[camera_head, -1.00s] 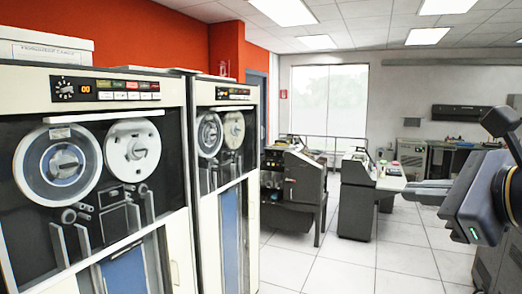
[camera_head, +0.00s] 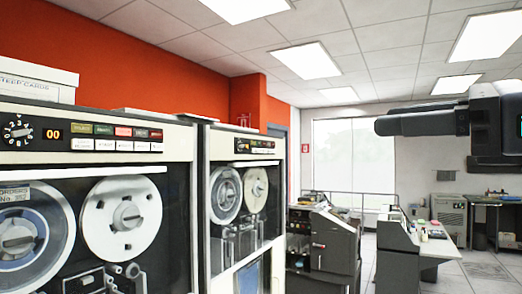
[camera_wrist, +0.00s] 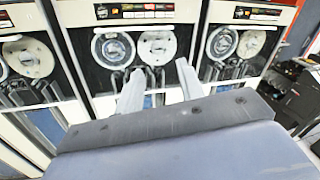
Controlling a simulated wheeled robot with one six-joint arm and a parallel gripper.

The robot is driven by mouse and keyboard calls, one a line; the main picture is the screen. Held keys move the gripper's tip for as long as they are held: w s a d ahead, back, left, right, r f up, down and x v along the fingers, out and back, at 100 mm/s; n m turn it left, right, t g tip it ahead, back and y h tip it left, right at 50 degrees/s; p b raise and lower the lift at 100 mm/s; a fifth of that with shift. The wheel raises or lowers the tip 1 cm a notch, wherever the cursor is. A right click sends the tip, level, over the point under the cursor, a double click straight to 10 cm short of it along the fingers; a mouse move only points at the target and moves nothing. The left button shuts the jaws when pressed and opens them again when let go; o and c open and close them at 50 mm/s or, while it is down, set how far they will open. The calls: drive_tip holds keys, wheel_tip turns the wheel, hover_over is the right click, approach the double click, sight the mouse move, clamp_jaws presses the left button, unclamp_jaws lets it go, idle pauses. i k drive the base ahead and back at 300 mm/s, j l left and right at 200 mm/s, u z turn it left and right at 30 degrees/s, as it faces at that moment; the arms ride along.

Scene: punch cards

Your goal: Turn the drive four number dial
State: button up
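A black number dial (camera_head: 18,131) with white marks sits at the left end of the control panel on the nearest tape drive (camera_head: 180,170), beside an orange "00" display. The second drive (camera_head: 215,140) also has a panel, but its dial is too small to read. I cannot tell which drive is number four. My gripper (camera_head: 380,125) is at the right, raised and pointing left, well apart from the drives. In the wrist view its two pale fingers (camera_wrist: 160,68) are spread with nothing between them. A small dark dial (camera_wrist: 101,12) shows there on the middle drive's panel.
Coloured and white buttons (camera_head: 115,138) line the nearest panel, right of the display. A white box (camera_head: 38,82) lies on top of that drive. Free floor lies around the desk.

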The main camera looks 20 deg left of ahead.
sight(239, 145)
drive_tip(key=i+j+u, duration=0.1)
drive_tip(key=i+j, duration=0.2)
drive_tip(key=i, duration=0.2)
drive_tip(key=i+j+u, duration=0.1)
drive_tip(key=i+j, duration=0.15)
drive_tip(key=i, duration=0.3)
drive_tip(key=i+j, duration=0.2)
drive_tip(key=i, duration=0.3)
drive_tip(key=i+j+u, duration=0.15)
drive_tip(key=i, duration=0.4)
drive_tip(key=i+j+u, duration=0.1)
drive_tip(key=i, duration=0.45)
drive_tip(key=j, duration=0.1)
